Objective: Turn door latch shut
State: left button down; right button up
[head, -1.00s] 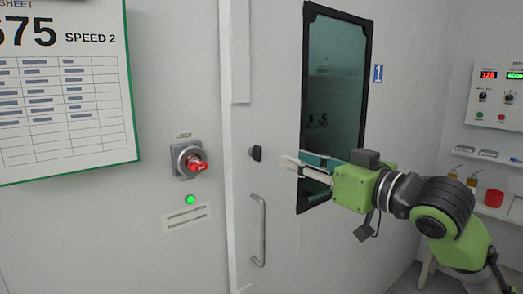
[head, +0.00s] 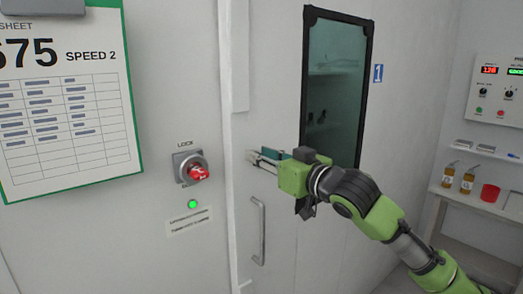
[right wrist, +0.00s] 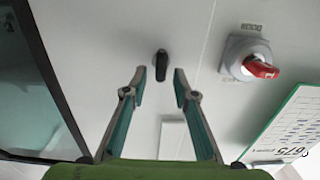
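The door latch (right wrist: 161,65) is a small black knob on the pale door (head: 285,60). In the right wrist view it stands upright in the picture, centred between my fingertips and just beyond them. In the head view my fingers hide it. My right gripper (head: 253,156) is open, its fingertips close to the door at the latch; its spread fingers also show in the right wrist view (right wrist: 160,75). I cannot tell whether either finger touches the latch. My left gripper is not in view.
A red rotary lock switch (head: 198,173) sits left of the door, above a lit green lamp (head: 193,204). A door handle (head: 258,230) is below the latch. A dark window (head: 335,90) is to the right. A shelf (head: 480,205) with bottles and a red cup stands at right.

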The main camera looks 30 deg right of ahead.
jog(key=shift+w, duration=0.15)
grip_shut()
jog(key=shift+n, duration=0.4)
jog(key=shift+a+f+n+p, duration=0.3)
jog(key=shift+n+p, duration=0.2)
jog(key=shift+n, duration=2.35)
jog(key=shift+a+f+n+p, duration=0.3)
jog(key=shift+n+p, duration=0.2)
jog(key=shift+n, duration=2.4)
jog(key=shift+a+f+n+p, duration=0.3)
jog(key=shift+n+p, duration=0.2)
jog(key=shift+n, duration=2.35)
